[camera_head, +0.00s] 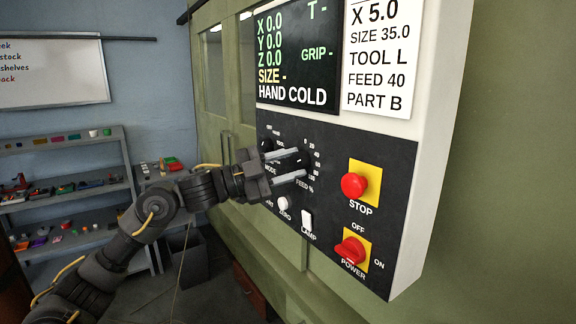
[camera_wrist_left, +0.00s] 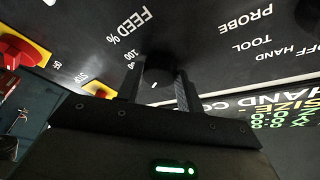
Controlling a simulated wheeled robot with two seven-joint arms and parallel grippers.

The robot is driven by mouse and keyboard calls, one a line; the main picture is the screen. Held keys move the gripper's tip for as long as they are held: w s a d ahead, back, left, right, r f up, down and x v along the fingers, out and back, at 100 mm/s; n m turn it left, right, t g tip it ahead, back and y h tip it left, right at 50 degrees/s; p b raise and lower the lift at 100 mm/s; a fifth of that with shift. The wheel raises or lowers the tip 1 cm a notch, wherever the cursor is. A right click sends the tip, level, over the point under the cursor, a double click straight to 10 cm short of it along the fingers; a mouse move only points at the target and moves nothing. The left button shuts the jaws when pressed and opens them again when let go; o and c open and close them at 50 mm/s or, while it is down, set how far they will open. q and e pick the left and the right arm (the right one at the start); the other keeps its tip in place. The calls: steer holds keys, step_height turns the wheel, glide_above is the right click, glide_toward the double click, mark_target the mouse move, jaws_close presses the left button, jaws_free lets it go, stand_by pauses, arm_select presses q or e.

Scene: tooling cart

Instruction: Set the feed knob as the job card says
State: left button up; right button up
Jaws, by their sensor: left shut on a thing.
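The job card (camera_head: 382,58) at the top right of the panel reads X 5.0, SIZE 35.0, TOOL L, FEED 40, PART B. The dark feed knob (camera_head: 301,160) is on the black panel (camera_head: 335,150), beside a scale running up to 100 and above the FEED % label. My left gripper (camera_head: 303,162) is shut on the feed knob, one finger above and one below it. In the left wrist view the knob (camera_wrist_left: 158,68) sits between the two fingers. I cannot tell which number its pointer is at. My right gripper is not in view.
The screen (camera_head: 298,55) reads HAND COLD. Shelves (camera_head: 70,190) stand far left.

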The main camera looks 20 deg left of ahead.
arm_select(q)
steer(key=o, duration=1)
steer(key=shift+a, duration=0.1)
steer(key=shift+s+a+f+b, duration=0.15)
steer(key=shift+a+f+b, duration=0.05)
steer(key=shift+a+b, duration=0.1)
steer(key=shift+b+v, duration=2.25)
steer(key=shift+v, duration=2.7)
steer(key=shift+r, duration=0.1)
